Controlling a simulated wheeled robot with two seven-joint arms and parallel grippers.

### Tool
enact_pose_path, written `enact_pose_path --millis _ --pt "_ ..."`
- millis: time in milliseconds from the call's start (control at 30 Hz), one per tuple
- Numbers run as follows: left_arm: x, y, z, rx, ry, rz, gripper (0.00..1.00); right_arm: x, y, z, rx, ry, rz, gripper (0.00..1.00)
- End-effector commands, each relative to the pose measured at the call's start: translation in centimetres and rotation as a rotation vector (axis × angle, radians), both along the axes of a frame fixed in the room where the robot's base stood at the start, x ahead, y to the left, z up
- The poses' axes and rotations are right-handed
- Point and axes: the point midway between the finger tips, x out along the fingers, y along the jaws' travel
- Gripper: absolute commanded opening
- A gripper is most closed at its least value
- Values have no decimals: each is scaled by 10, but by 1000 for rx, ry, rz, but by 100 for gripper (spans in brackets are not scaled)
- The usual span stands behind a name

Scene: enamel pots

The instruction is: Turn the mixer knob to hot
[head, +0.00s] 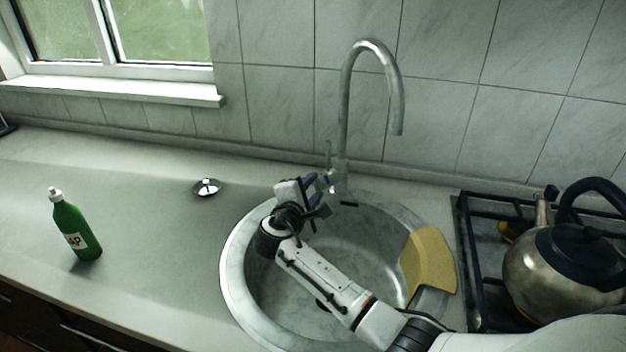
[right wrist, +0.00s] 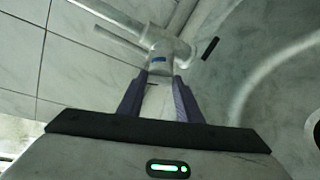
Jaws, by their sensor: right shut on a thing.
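The steel mixer tap (head: 345,110) stands behind the sink, its tall spout curving over to the right. My right gripper (head: 324,184) reaches across the basin to the left side of the tap's base. In the right wrist view the right gripper (right wrist: 158,98) has its two dark purple fingers on either side of a pale mixer knob (right wrist: 157,79), shut on it. A small blue mark shows on the tap body just beyond the fingertips. In the head view the knob is mostly hidden by the gripper. My left gripper is not in view.
The round sink (head: 236,290) lies under my right arm, with a yellow cloth (head: 428,262) over its right rim. A kettle (head: 555,275) stands on the hob at right. A green soap bottle (head: 76,228) and a small metal drain piece (head: 207,188) are on the left counter.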

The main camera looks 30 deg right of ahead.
Motion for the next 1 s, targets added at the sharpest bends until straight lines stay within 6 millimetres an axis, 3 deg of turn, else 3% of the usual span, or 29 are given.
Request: enact_pose_path --millis 300,667,700,767,1000 --pt "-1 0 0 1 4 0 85 2 0 3 -28 253 1 10" --pt "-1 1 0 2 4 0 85 2 0 3 -32 277 3 10" --pt "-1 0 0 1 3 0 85 2 0 3 -32 277 3 37" --pt "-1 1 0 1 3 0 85 2 0 3 -32 277 3 47" --pt "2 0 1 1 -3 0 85 2 0 2 -32 276 2 50"
